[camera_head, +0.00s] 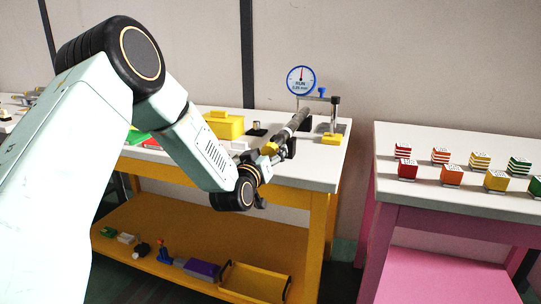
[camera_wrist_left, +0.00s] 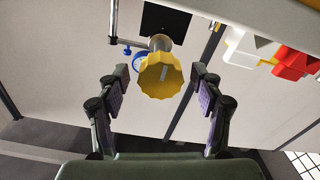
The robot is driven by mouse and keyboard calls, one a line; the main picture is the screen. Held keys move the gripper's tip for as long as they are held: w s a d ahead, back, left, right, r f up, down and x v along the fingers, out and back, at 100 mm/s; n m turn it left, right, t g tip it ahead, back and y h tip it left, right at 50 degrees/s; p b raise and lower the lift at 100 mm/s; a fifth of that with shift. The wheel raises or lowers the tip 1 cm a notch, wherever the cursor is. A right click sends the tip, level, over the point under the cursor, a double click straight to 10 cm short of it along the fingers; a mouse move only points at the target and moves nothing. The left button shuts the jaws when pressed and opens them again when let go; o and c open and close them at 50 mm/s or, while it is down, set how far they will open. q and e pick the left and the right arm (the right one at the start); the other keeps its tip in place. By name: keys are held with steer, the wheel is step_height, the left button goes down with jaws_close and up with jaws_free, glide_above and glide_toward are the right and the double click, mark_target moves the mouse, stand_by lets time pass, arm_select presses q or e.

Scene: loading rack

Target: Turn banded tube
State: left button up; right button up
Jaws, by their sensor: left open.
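The dark grey tube (camera_head: 293,128) lies slanted on a stand at the right end of the white table, with a yellow fluted knob (camera_head: 269,148) at its near end. In the left wrist view the yellow knob (camera_wrist_left: 160,76) faces the camera, a pale mark on its face, with the grey tube (camera_wrist_left: 160,42) behind it. My left gripper (camera_wrist_left: 153,80) is open, one finger on each side of the knob with gaps showing; I cannot tell whether the knob is between the pads in depth. In the head view its fingers are small and dark. My right gripper is not in view.
A round dial (camera_head: 301,80) reading RUN stands behind the tube, beside a post with a yellow foot (camera_head: 332,139). A yellow box (camera_head: 222,125) is on the left. A pink table (camera_head: 440,200) with several colored blocks stands right, across a gap.

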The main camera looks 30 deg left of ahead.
arm_select(q)
steer(key=shift+w+a, duration=0.3)
steer(key=shift+w, duration=0.35)
steer(key=shift+d, duration=0.15)
steer(key=c, duration=1.2)
steer(key=shift+o, duration=0.2)
